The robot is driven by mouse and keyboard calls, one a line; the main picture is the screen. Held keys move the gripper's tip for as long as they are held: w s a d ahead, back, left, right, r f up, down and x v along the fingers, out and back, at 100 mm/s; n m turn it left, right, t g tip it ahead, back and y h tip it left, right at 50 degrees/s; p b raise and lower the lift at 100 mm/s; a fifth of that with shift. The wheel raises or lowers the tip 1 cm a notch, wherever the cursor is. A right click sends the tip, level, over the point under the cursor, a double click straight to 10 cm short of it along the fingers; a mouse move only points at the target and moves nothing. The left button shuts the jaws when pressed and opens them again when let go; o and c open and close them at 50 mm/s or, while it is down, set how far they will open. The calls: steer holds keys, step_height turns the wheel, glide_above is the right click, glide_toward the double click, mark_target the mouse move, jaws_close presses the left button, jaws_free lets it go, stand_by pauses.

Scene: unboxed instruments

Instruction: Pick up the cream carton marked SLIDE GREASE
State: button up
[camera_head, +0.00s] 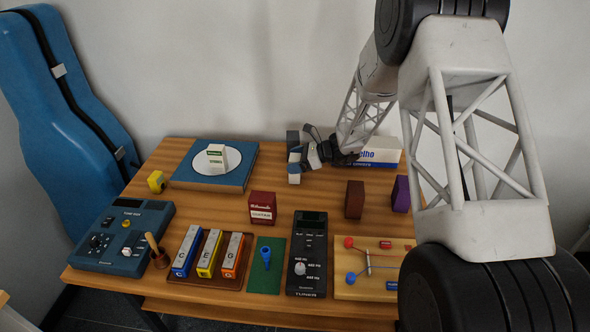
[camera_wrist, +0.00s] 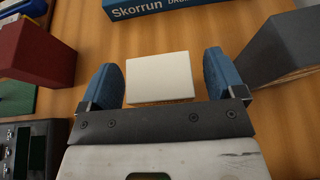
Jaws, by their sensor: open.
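A plain cream carton (camera_wrist: 160,78) lies between the two blue fingers of my gripper (camera_wrist: 163,82) in the wrist view. The jaws are open, with a gap of wood showing on each side of the carton. Its upper face shows no lettering, so I cannot read SLIDE GREASE on it. In the head view my gripper (camera_head: 296,166) is low over the back middle of the table, and the carton is mostly hidden by it. A white carton with green print (camera_head: 216,156) stands on the blue turntable box; its words are too small to read.
A dark grey box (camera_wrist: 290,48) stands close to the right finger in the wrist view. A maroon carton (camera_head: 262,207) stands nearer the front. A white and blue box (camera_head: 380,151) is behind and right of my gripper. The blue turntable box (camera_head: 183,181) is to the left.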

steer(key=c, duration=1)
steer(key=shift+c, duration=0.2)
steer(key=shift+r, duration=0.1)
steer(key=shift+r, duration=4.9)
